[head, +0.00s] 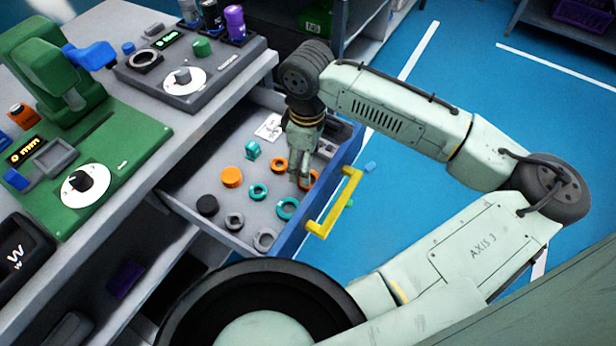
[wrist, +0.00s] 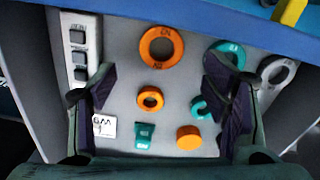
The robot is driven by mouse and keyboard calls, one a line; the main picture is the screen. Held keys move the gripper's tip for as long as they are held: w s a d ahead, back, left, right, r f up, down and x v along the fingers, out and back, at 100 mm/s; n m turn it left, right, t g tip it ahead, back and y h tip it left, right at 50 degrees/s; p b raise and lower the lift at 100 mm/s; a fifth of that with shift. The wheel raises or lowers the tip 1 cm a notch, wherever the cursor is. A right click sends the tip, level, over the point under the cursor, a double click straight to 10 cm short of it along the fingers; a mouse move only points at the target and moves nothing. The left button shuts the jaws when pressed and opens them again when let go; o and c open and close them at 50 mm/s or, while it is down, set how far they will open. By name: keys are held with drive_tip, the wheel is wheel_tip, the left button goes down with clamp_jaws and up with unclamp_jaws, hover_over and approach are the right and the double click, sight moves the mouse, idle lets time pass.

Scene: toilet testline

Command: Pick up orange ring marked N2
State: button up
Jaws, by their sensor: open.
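A large orange ring (wrist: 177,48) lies flat in the open drawer. Its small dark markings look like N2 but are hard to read. In the wrist view it is at upper middle, beyond my fingertips. In the head view the large orange ring (head: 313,177) is partly hidden behind my fingers. A smaller orange ring (wrist: 141,98) lies between my fingers in the wrist picture; it also shows in the head view (head: 275,164). My gripper (head: 303,180) is open and empty, pointing down above the drawer; its spread fingers also show in the wrist view (wrist: 160,85).
The drawer (head: 185,188) also holds an orange cylinder (head: 231,177), a teal block (head: 252,150), teal rings (head: 287,216), grey rings (head: 265,246) and a dark round piece (head: 207,205). Its blue front (head: 295,240) has a yellow handle (head: 336,203). The worktop (head: 170,165) overhangs at left.

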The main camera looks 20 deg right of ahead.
drive_tip(key=shift+s+a+f+p, duration=0.1)
drive_tip(key=shift+f+p, duration=0.6)
drive_tip(key=shift+f, duration=2.25)
drive_tip(key=shift+c, duration=0.5)
drive_tip(key=c, duration=1)
